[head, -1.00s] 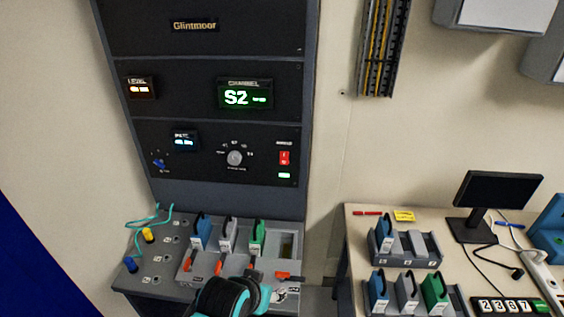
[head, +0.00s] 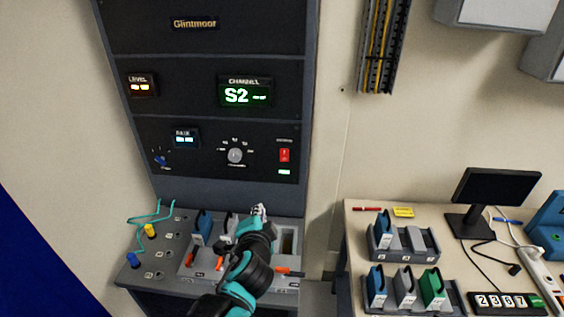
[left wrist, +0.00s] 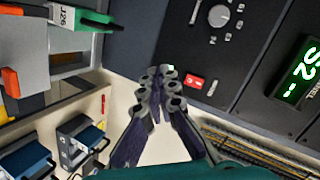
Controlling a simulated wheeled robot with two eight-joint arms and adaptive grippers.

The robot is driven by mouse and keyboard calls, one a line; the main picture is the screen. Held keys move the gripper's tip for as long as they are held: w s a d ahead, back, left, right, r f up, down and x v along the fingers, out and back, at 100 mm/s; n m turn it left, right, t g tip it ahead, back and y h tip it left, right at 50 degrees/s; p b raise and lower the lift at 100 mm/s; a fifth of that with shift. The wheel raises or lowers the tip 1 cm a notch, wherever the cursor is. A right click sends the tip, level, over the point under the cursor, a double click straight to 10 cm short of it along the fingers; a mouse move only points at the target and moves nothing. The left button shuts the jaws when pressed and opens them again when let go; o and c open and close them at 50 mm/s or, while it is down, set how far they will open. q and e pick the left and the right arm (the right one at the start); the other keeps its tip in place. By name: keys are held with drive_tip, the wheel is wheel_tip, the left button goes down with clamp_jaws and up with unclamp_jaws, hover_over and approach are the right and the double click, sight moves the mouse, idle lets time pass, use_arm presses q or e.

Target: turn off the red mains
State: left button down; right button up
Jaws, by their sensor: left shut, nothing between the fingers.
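The red mains switch (head: 284,155) is a small red rocker at the right of the lowest black rack panel, with a lit green indicator (head: 284,172) below it. It also shows in the left wrist view (left wrist: 194,82), just beyond and to the right of my fingertips. My left gripper (head: 259,210) is shut and empty, below the switch and apart from it in the head view. In the left wrist view its fingertips (left wrist: 160,78) are together. My left arm hides part of the bench modules. My right gripper is not in view.
A round knob (head: 235,155) sits left of the switch, and a green S2 display (head: 245,93) is above. Blue module (head: 203,226) and others stand on the sloped console below. A table with trays (head: 404,256) and a monitor (head: 497,190) is at right.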

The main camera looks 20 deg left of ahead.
use_arm(q)
drive_tip(key=w+d+r+m+t+h, duration=0.1)
drive_tip(key=w+d+r+m+t, duration=0.2)
drive_tip(key=m, duration=0.3)
drive_tip(key=shift+w+d+r+m, duration=0.15)
drive_tip(key=shift+w+r+m, duration=0.25)
drive_tip(key=shift+w+r, duration=0.4)
drive_tip(key=shift+w+f, duration=0.1)
drive_tip(key=shift+f, duration=0.05)
drive_tip(key=b, duration=0.4)
approach(283, 159)
drive_tip(key=x, duration=0.5)
drive_tip(key=shift+w+f, duration=0.2)
drive_tip(key=shift+w+a, duration=0.2)
drive_tip(key=shift+w, duration=0.45)
